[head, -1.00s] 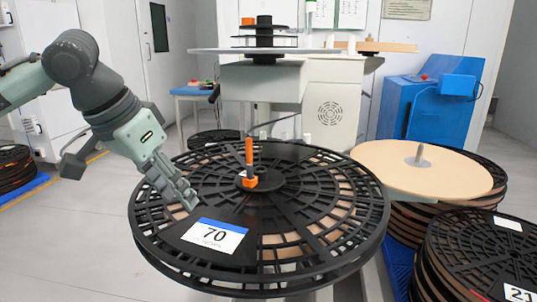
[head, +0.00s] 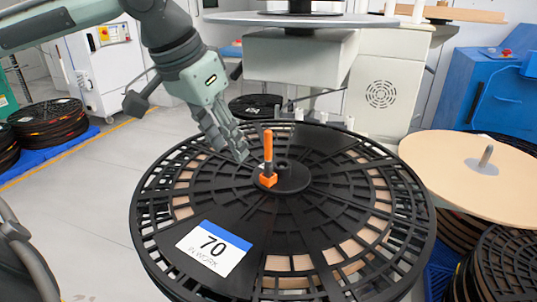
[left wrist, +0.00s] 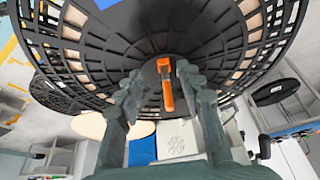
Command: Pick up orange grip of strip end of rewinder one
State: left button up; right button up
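The orange grip (head: 268,150) stands upright near the hub of a large black reel (head: 360,215) labelled 70. In the left wrist view the orange grip (left wrist: 167,90) shows between my two fingers, in front of the reel's dark centre. My left gripper (head: 240,150) is just left of the grip in the head view, above the reel and pointing down towards the hub. In the left wrist view the fingers of the left gripper (left wrist: 158,75) are spread apart, with nothing held. My right gripper is in neither view.
Behind the reel stands the pale machine (head: 375,100) with a grey disc on top. A tan disc (head: 460,165) with a metal pin is on the right, with stacked reels beneath and beside it. A blue cabinet (head: 490,90) stands at the back right. Open floor lies left.

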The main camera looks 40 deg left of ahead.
aim_at(265, 134)
pick_arm(q)
jog(key=w, duration=0.3)
jog(key=w+p, duration=0.1)
jog(key=w, duration=0.4)
jog(key=shift+w+d, duration=0.35)
jog(key=shift+d, duration=0.05)
jog(key=x, duration=0.5)
jog(key=shift+w, duration=0.1)
jog(key=shift+c, duration=0.6)
grip_shut()
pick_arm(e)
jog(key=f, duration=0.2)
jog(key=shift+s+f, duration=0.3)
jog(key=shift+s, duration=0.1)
